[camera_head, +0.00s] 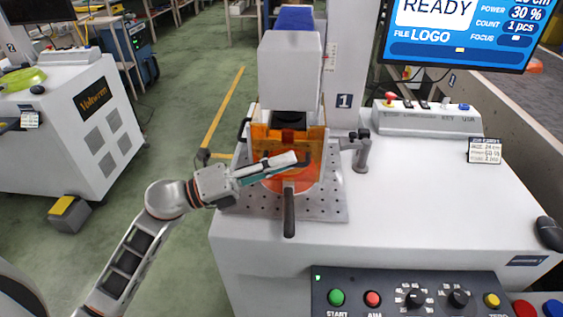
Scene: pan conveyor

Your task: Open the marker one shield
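Marker one is the white machine (290,75) with a black "1" label on its column, standing on the white bench. Its shield (315,138) is a see-through orange panel, hanging below the marking head and down in front of the work spot. A pan with an orange-looking body and a dark handle (289,212) sits on the perforated plate, partly behind the shield. My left gripper (297,163) reaches in from the left, its fingers across the front of the shield's lower part. Whether it touches the shield or how far its fingers are apart is unclear. My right gripper is out of view.
A grey post clamp (362,150) stands right of the shield. A control panel (415,292) with buttons and knobs is at the bench front. A monitor (460,35) reads READY. A small switch box (428,118) and a mouse (549,232) are at right. The bench middle is clear.

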